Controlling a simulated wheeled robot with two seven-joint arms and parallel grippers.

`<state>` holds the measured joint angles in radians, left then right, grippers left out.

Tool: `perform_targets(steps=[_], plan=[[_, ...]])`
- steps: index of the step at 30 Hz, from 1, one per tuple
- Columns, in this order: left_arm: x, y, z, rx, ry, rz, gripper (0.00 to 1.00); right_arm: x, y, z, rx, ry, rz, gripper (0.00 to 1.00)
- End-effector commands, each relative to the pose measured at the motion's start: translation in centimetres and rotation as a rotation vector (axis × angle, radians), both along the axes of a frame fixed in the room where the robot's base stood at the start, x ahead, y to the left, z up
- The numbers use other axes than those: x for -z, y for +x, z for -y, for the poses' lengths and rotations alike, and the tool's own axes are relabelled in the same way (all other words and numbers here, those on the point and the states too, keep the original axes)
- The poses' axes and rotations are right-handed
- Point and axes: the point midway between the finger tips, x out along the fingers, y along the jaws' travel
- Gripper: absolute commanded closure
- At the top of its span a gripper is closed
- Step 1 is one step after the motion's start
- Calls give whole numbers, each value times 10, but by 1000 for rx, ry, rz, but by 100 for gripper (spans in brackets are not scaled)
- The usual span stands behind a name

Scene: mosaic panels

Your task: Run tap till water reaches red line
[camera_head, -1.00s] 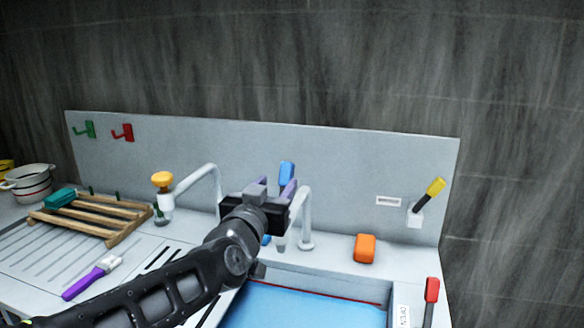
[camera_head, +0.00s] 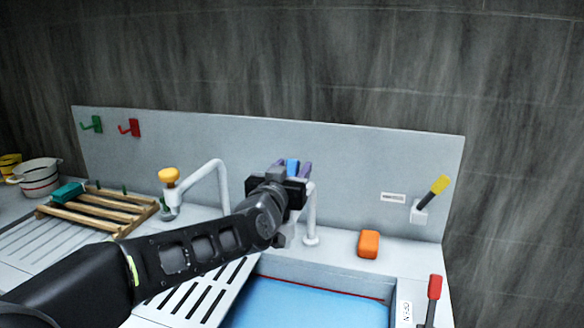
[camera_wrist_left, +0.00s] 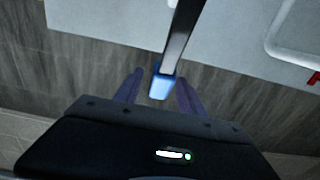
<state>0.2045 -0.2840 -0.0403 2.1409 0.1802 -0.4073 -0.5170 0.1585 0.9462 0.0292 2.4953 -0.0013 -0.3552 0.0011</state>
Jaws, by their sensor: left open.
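The tap (camera_head: 312,215) is a white curved spout behind the basin, partly hidden by my left arm. Its blue handle (camera_head: 293,165) shows just beyond my left gripper (camera_head: 292,170). In the left wrist view the blue handle (camera_wrist_left: 161,87) is at the end of a dark lever, between the two purple fingers of the gripper (camera_wrist_left: 159,92). The fingers are open, with gaps on both sides. The basin holds blue water (camera_head: 310,306). A red line (camera_head: 330,289) runs along its back wall, just above the water. My right gripper is not in view.
An orange block (camera_head: 369,244) sits on the ledge behind the basin. A yellow-tipped lever (camera_head: 438,187) and a red-handled lever (camera_head: 434,288) are on the right. Another spout with an orange knob (camera_head: 169,176) and a wooden rack (camera_head: 100,212) are left.

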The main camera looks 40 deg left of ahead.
Motion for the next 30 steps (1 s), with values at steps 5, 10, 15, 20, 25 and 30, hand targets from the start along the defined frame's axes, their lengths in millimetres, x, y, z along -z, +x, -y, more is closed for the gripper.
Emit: perform_targets(steps=[5,10,15,20,25,30], plan=[[0,1,0,0,0,0,53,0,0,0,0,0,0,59],[0,1,0,0,0,-1,59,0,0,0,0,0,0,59],[0,1,0,0,0,-1,73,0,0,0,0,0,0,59],[0,1,0,1,0,-1,86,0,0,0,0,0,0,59],[0,1,0,1,0,-1,100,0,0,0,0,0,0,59],[0,1,0,1,0,-1,100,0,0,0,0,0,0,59]])
